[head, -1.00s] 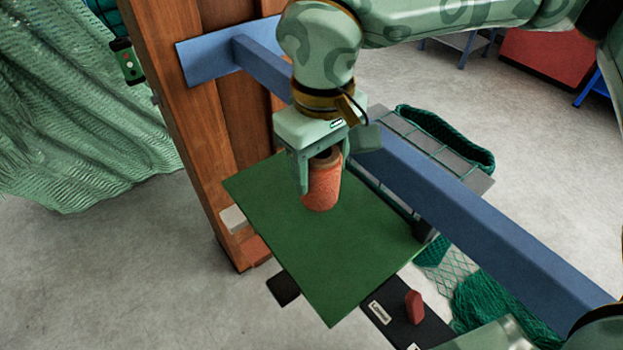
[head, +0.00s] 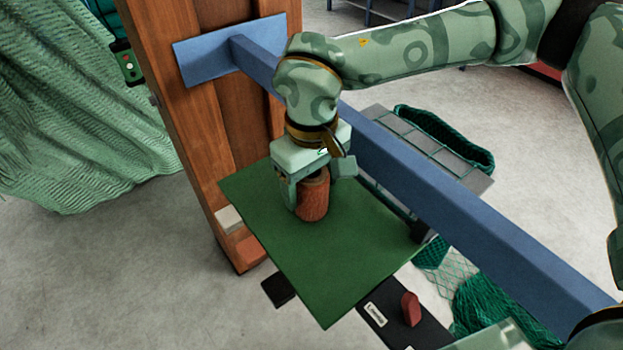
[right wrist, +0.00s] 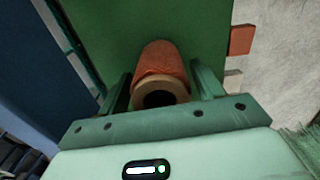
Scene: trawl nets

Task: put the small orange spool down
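The small orange spool (head: 313,199) is upright over the green board (head: 335,262), with its lower end at or just above the surface; I cannot tell if it touches. My right gripper (head: 307,192) comes down from above with a finger on either side of the spool and appears shut on it. In the right wrist view the spool (right wrist: 160,63) lies between the two fingers, its hollow end facing the camera and the green board (right wrist: 105,25) behind it. My left gripper is not in view.
A blue beam (head: 450,208) runs behind the board from the wooden post (head: 205,140). A dark plate with a red knob (head: 410,309) is at the board's front right. Green netting (head: 490,305) lies at right. The board's front part is clear.

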